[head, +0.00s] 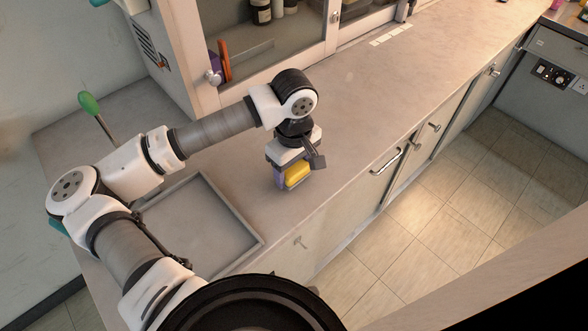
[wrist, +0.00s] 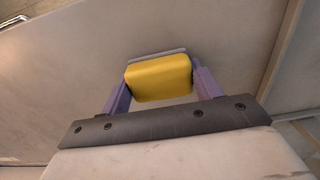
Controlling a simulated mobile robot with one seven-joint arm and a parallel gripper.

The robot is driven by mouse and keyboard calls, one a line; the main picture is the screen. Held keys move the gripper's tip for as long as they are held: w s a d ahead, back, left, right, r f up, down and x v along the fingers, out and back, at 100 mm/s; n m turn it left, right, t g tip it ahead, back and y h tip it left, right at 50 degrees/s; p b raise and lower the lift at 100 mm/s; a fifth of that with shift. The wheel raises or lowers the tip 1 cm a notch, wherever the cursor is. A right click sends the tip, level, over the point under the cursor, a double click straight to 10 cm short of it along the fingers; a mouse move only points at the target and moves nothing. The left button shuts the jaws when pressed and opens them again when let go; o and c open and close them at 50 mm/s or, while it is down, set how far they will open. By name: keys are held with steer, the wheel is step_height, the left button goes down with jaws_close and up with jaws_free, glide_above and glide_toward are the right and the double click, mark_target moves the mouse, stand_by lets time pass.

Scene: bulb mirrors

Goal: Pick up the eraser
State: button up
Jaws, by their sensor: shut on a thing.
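The eraser (head: 297,174) is a yellow block with rounded edges; it also shows in the wrist view (wrist: 159,79) with a thin grey strip along its far edge. My gripper (head: 293,178) is shut on it, one purple finger at each side. In the wrist view both fingers (wrist: 160,84) touch or nearly touch the ends of the eraser. The gripper is over the counter near its front edge. I cannot tell whether the eraser rests on the counter or hangs just above it.
A shallow grey tray (head: 249,236) lies on the counter (head: 352,122) to the left of the gripper. A cabinet with glass doors (head: 330,45) stands behind. A green-handled tool (head: 90,104) is at the far left. The counter to the right is mostly clear.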

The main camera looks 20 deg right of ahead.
mark_target(295, 167)
step_height(295, 167, up, 19)
steer(key=b, duration=0.3)
steer(key=shift+r, duration=0.1)
steer(key=o, duration=0.3)
steer(key=shift+c, duration=0.6)
steer(key=shift+s, duration=0.15)
